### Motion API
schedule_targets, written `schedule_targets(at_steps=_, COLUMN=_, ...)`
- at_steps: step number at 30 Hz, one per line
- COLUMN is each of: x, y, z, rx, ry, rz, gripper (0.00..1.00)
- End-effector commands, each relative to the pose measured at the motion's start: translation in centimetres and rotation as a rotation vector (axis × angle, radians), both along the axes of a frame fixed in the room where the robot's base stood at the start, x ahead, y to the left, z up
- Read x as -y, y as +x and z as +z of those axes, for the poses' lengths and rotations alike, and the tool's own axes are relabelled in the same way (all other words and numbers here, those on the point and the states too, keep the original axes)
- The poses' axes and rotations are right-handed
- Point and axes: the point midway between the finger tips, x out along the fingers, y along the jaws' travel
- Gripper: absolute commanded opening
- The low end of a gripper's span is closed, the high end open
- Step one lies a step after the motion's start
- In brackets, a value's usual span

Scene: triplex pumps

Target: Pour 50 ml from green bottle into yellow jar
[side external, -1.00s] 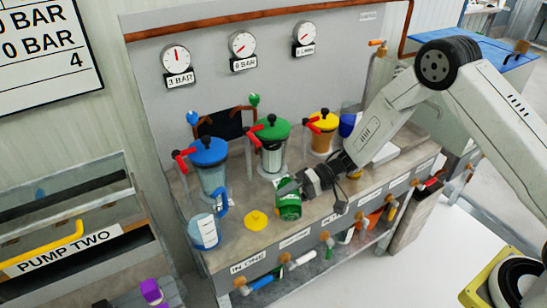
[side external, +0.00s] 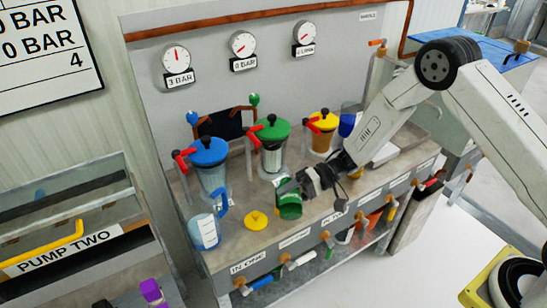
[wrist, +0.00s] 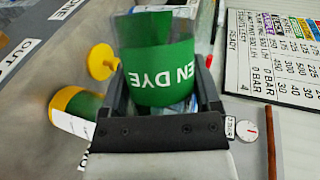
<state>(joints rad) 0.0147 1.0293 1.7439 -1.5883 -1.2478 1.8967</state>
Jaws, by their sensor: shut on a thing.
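My gripper (side external: 305,186) is shut on the green bottle (side external: 289,206) above the bench's front part. In the wrist view the green bottle (wrist: 160,60) sits between the fingers (wrist: 158,98), its upside-down label ending "EN DYE" and its far end clear. The bottle looks tilted in the side view; its exact angle is hard to tell. A jar with a yellow lid and amber body (side external: 322,133) stands at the bench's back, behind the gripper and apart from the bottle. No pouring stream shows.
A loose yellow lid (side external: 256,219) lies left of the bottle, and a clear blue-handled jug (side external: 206,230) stands farther left. Blue-lidded (side external: 210,160) and green-lidded (side external: 272,145) vessels stand behind. Pipes and taps (side external: 290,260) line the bench front.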

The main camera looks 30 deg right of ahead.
Motion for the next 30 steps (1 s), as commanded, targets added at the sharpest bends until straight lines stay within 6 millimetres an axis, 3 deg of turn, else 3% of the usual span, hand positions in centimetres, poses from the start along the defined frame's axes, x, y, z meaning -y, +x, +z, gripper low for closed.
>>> schedule_targets(at_steps=14, x=0.0, y=0.1, z=0.1, rx=-0.013, ry=0.008, rz=0.0, gripper=0.08)
schedule_targets(at_steps=20, x=-0.1, y=0.0, z=-0.9, rx=0.127, ry=-0.066, rz=-0.001, gripper=0.08)
schedule_targets(at_steps=25, x=0.0, y=0.2, z=-0.3, rx=0.294, ry=-0.151, rz=0.0, gripper=0.08)
schedule_targets(at_steps=30, x=0.0, y=0.3, z=-0.2, rx=0.338, ry=-0.176, rz=0.0, gripper=0.08)
